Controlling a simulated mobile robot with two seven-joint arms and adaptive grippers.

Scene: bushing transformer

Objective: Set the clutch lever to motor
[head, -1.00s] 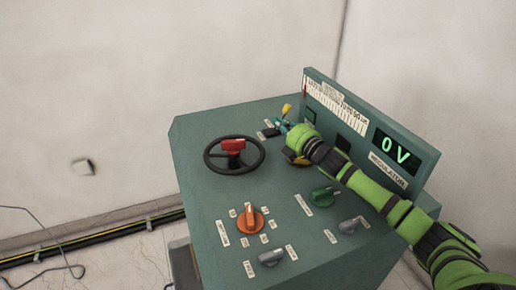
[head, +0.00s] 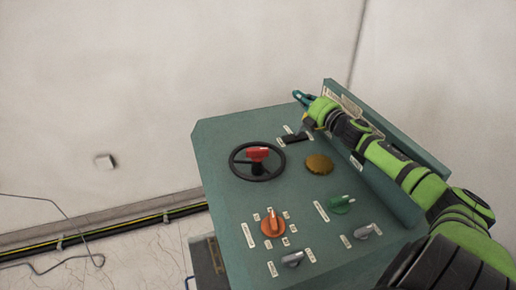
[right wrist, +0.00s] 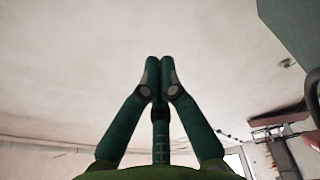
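The teal control console (head: 225,175) stands in the middle of the head view. Near its back edge is a dark slot (head: 295,137) with small labels around it. A small yellowish bit (head: 309,123) shows by the slot, partly hidden by my right arm; it may be the clutch lever, and its setting cannot be read. My right gripper (head: 299,97) is beyond the console's back edge, apart from the slot. In the right wrist view its fingertips (right wrist: 160,62) are together with nothing between them. My left gripper is not in view.
A black handwheel (head: 257,161) with a red handle, a brass cap (head: 319,164), an orange knob (head: 273,223), a green knob (head: 341,204) and grey knobs (head: 292,258) sit on the top. My right arm covers most of the upright gauge panel (head: 333,90).

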